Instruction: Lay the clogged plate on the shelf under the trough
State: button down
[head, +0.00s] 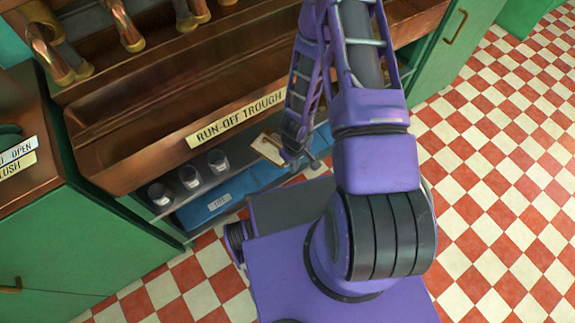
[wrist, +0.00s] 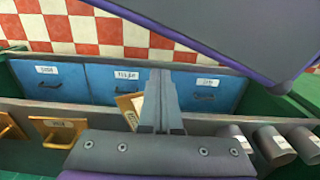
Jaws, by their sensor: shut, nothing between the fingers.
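My gripper (wrist: 160,102) is shut and empty, its fingers together in the middle of the wrist view. In the head view its end is by the right part of the trough's front. A tan plate (wrist: 127,108) with a pale face lies tilted beside and partly behind the fingers. It also shows in the head view (head: 268,148). I cannot tell if it touches the fingers or if it is the clogged one. The grey shelf (wrist: 95,112) runs below the copper trough (head: 150,130), which is labelled RUN-OFF TROUGH. My arm hides part of the shelf in the head view.
Several grey cups (head: 190,177) stand along the shelf. Yellow-framed plates (wrist: 58,131) are at the left of the wrist view. Blue labelled bins (wrist: 120,83) sit beyond the shelf edge. Green cabinets (head: 80,240) flank the trough. Checkered floor is clear at right.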

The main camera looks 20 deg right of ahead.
aim_at(273, 144)
jog(key=w+a+f+b, duration=0.1)
jog(key=w+f, duration=0.3)
jog(key=f, duration=0.3)
jog(key=shift+a, duration=0.1)
dwell(0.4)
jog(key=shift+w+a, duration=0.2)
jog(key=shift+w, duration=0.45)
jog(key=shift+w+a, duration=0.2)
jog(key=shift+w, duration=0.45)
jog(key=shift+s, duration=0.1)
